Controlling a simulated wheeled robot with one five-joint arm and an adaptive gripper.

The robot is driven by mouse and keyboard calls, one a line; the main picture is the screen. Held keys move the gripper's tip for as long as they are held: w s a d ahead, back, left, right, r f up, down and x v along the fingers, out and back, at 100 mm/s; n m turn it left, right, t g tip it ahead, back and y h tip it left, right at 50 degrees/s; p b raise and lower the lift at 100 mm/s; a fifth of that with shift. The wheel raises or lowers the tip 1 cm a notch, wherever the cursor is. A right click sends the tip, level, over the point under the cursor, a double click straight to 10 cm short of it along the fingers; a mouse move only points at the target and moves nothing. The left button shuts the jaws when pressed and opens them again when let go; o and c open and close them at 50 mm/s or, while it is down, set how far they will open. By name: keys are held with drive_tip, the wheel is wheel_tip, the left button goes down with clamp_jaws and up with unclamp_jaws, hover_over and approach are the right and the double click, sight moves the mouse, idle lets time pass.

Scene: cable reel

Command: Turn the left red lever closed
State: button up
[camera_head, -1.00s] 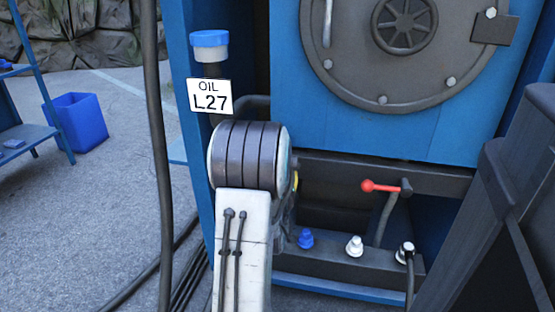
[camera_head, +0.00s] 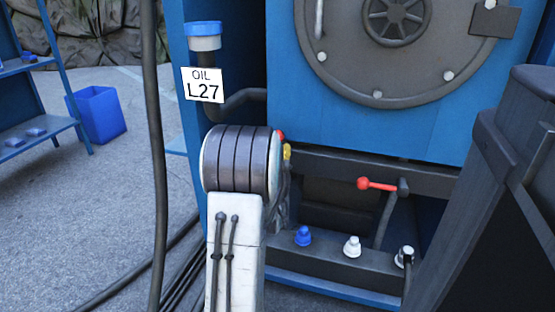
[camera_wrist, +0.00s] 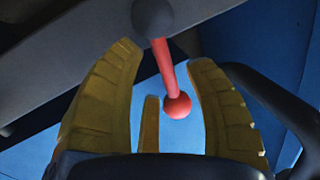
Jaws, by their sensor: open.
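A red lever with a ball end (camera_wrist: 178,105) hangs from a dark round pivot (camera_wrist: 152,17) in the wrist view. In the head view my arm hides most of this lever, and only a bit of red (camera_head: 281,135) shows beside a yellow finger (camera_head: 287,151). A second red lever (camera_head: 377,185) stands to the right, pointing left from its dark pivot.
Below the levers are a blue connector (camera_head: 303,236), a white connector (camera_head: 352,247) and another with a cable (camera_head: 403,257). An oil pipe with a blue cap (camera_head: 203,35) and an L27 sign (camera_head: 203,85) stands left. A dark cable (camera_head: 156,150) hangs further left.

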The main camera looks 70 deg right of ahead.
drive_tip(key=shift+x, duration=1.3)
clamp_jaws()
